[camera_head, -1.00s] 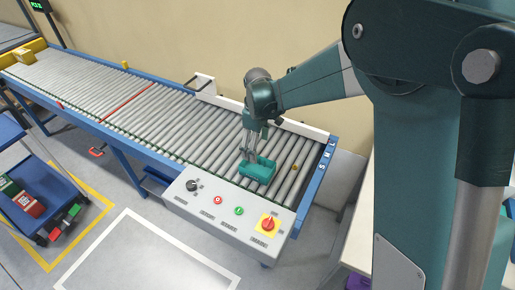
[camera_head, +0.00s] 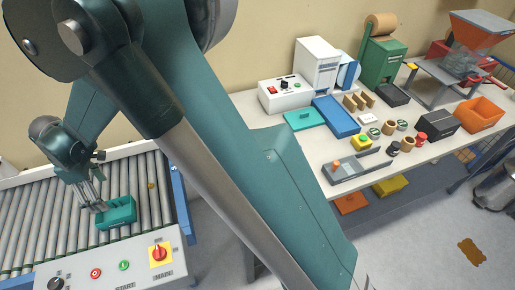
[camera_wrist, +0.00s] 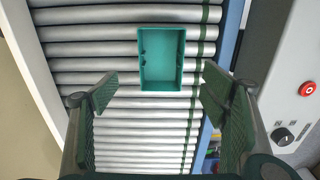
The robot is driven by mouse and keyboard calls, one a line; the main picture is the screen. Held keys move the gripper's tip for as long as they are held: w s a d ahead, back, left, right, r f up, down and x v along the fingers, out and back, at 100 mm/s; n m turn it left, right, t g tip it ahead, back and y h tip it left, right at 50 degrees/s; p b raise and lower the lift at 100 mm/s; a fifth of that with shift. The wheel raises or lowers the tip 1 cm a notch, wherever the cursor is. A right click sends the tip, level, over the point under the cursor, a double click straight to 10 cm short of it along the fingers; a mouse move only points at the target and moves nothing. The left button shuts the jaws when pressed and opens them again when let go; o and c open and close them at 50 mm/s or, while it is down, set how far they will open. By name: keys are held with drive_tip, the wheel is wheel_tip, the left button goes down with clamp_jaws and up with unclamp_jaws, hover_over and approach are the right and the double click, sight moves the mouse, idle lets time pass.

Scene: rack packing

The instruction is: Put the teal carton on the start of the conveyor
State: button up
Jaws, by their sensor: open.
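The teal carton (camera_head: 117,213), an open-topped box, rests on the rollers at the near end of the conveyor (camera_head: 40,215), beside the control panel. It also shows in the wrist view (camera_wrist: 162,60), upright and empty, beyond my fingertips. My gripper (camera_head: 96,208) is just to the left of the carton in the head view. In the wrist view my gripper (camera_wrist: 160,95) has its two fingers spread wide with nothing between them but rollers. Whether a finger touches the carton is hard to tell.
A control panel (camera_head: 110,270) with buttons and a red-yellow switch borders the conveyor's near side. On the right, a workbench (camera_head: 290,140) holds a blue tray (camera_head: 336,117), a teal flat piece (camera_head: 305,120), several small jars and an orange bin (camera_head: 479,114).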

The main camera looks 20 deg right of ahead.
drive_tip(key=d+r+m+t, duration=0.1)
drive_tip(key=d+r+m, duration=0.2)
drive_tip(key=d+r, duration=0.55)
drive_tip(key=s+d+r+m+t+y, duration=0.1)
drive_tip(key=d+r+m, duration=0.25)
drive_tip(key=d, duration=0.95)
drive_tip(key=d+r+m+t, duration=0.1)
drive_tip(key=d+r+m, duration=0.1)
drive_tip(key=d+r, duration=0.65)
drive_tip(key=s+d+m+t, duration=0.2)
drive_tip(key=s+d+m, duration=0.2)
drive_tip(key=s+d, duration=0.5)
drive_tip(key=s+d+m+t+h, duration=0.1)
drive_tip(key=s+d+m, duration=0.4)
drive_tip(key=d, duration=1.2)
drive_tip(key=s+t, duration=0.1)
drive_tip(key=s, duration=0.3)
drive_tip(key=shift+d+f, duration=0.15)
drive_tip(key=shift+d, duration=0.05)
